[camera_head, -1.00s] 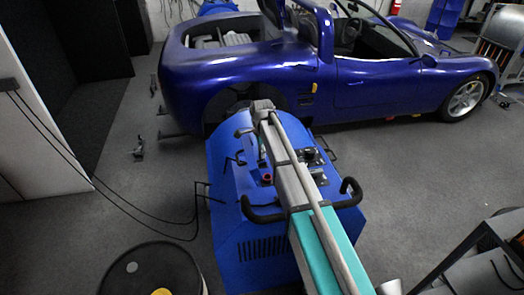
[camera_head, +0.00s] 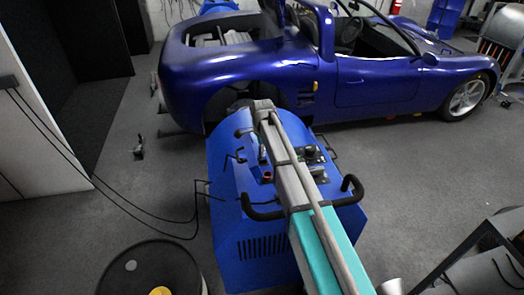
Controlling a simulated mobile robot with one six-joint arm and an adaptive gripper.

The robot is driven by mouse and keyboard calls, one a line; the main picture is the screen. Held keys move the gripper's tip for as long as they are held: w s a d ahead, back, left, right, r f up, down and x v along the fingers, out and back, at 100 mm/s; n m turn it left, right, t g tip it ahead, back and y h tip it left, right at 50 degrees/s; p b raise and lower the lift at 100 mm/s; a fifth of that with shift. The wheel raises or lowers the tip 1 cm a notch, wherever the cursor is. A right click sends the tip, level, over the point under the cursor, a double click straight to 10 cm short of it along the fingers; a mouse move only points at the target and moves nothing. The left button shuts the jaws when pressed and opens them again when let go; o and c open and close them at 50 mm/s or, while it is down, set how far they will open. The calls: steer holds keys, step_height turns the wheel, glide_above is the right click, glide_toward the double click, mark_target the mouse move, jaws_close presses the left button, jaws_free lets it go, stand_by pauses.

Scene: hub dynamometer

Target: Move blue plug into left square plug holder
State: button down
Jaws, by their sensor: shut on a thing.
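The blue dynamometer unit (camera_head: 228,215) stands in the middle, with black handles and small fittings on its top. My arm reaches over it from the lower right and covers part of its top. A small red fitting (camera_head: 267,177) and a small upright grey fitting (camera_head: 263,155) show just left of my arm. Dark and grey fittings (camera_head: 312,153) show just right of it. I cannot make out the blue plug or the left square plug holder. My gripper cannot be picked out; it seems hidden behind my arm.
A blue sports car (camera_head: 375,85) stands close behind the unit. A dark barrel (camera_head: 150,268) is at the lower left. Black cables (camera_head: 110,190) run from the left wall to the unit. A dark rack (camera_head: 490,255) is at the lower right.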

steer(key=shift+r, duration=0.15)
steer(key=shift+r+p, duration=1.8)
steer(key=shift+p, duration=0.15)
steer(key=shift+r, duration=0.2)
stand_by(0.5)
step_height(320, 180, up, 18)
steer(key=p, duration=1.8)
steer(key=shift+f, duration=0.2)
